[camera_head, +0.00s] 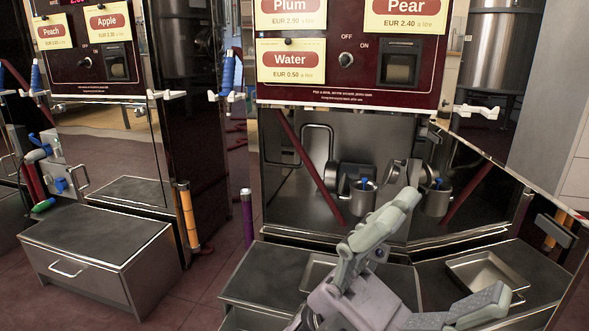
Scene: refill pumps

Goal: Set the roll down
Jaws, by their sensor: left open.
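My left gripper (457,243) is open, with its two grey fingers spread wide. It is in front of the middle pump's steel lower bay, above the grey counter (262,272). No roll shows between its fingers. I cannot make out a loose roll on the counter. A pale shape shows in the dark framed slot (400,64) on the middle pump's red panel; I cannot tell whether it is paper. A similar slot (118,62) is on the left pump. My right gripper is not in view.
Shallow metal trays (485,270) are set in the counter, one partly hidden by my gripper. Metal cups (362,196) hang in the bay behind. A grey step box (100,250) stands at left. Red hoses and an orange tube (187,217) stand beside the pumps.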

